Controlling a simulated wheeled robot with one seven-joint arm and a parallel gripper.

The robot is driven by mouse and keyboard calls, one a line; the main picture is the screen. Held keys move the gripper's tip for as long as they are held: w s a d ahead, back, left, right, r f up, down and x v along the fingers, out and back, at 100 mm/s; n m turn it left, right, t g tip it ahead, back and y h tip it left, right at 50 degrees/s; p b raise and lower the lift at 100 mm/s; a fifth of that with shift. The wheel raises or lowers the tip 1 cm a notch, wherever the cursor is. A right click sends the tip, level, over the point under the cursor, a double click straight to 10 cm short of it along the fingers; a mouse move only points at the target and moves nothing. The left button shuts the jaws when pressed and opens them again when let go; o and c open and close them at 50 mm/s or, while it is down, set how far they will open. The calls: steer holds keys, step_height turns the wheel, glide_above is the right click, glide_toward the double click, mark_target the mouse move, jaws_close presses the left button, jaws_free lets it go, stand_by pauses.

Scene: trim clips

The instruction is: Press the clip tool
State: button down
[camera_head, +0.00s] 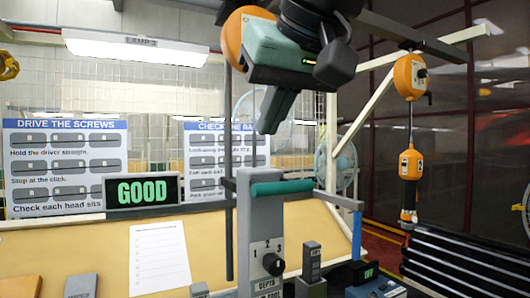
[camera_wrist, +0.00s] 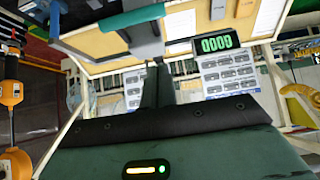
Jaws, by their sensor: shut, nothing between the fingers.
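A grey upright tool with a green bar across its top (camera_head: 283,187) stands at the front of the bench; I take it to be the clip tool, though no name on it can be read. Its face has a black knob (camera_head: 273,264) under the marks 1, 2 and 3, with a label like DEPTH below. The green bar also shows at the top of the wrist view (camera_wrist: 130,18). My gripper (camera_head: 270,126) is above the green bar, apart from it, pointing down and tilted. In the wrist view its fingers (camera_wrist: 156,85) are together and hold nothing.
A sign reading GOOD (camera_head: 143,191) and instruction boards (camera_head: 65,165) stand behind the bench. A white paper (camera_head: 159,258) lies on the tan bench top. Small dark blocks (camera_head: 311,262) are right of the tool. An orange hanging tool (camera_head: 410,165) is at the right.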

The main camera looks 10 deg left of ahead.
steer(key=f, duration=0.1)
steer(key=w+f+p, duration=0.1)
steer(key=f, duration=0.1)
steer(key=a+f, duration=0.1)
steer(key=shift+w+f, duration=0.3)
steer(key=shift+f, duration=0.05)
steer(key=shift+f+p, duration=0.3)
steer(key=shift+f, duration=0.4)
steer(key=shift+a, duration=0.1)
